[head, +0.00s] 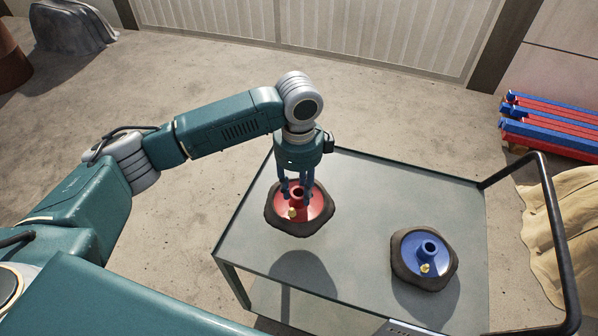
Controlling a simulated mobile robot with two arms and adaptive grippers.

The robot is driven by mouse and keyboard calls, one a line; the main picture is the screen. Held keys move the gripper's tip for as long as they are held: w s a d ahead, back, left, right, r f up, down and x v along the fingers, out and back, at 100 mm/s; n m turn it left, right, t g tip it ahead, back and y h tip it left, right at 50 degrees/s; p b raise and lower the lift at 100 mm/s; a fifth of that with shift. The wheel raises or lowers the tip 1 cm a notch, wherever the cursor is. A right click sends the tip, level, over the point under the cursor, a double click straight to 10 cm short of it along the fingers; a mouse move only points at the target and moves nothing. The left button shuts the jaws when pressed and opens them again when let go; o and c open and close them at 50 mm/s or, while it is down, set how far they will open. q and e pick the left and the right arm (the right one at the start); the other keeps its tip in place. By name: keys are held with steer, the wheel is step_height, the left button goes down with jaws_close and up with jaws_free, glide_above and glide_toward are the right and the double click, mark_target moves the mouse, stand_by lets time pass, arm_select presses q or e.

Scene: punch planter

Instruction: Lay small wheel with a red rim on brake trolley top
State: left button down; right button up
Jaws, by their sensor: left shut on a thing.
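The small wheel with a red rim (318,207) has a dark, uneven tyre and a red hub with a small brass fitting. My left gripper (296,190) points down and is shut on it at the raised red hub. The wheel hangs over the left part of the grey-green trolley top (368,200). Its shadow falls on the top apart from it, so it appears to be held above the surface. The exact gap is hard to tell. My right gripper is not in view.
A similar wheel with a blue rim (409,248) lies on the trolley top at the right. A black handle (556,225) rises along the trolley's right side. Red and blue beams (550,128) and a tan cloth (570,225) lie farther right. The trolley's far middle is clear.

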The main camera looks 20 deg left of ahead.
arm_select(q)
steer(key=shift+w+f, duration=0.15)
steer(key=shift+f, duration=3.3)
steer(key=c, duration=1.3)
jaws_free()
steer(key=shift+f, duration=0.2)
steer(key=shift+o, duration=0.4)
steer(key=shift+s, duration=0.2)
steer(key=shift+r, duration=0.15)
step_height(320, 180, up, 12)
steer(key=shift+b, duration=0.45)
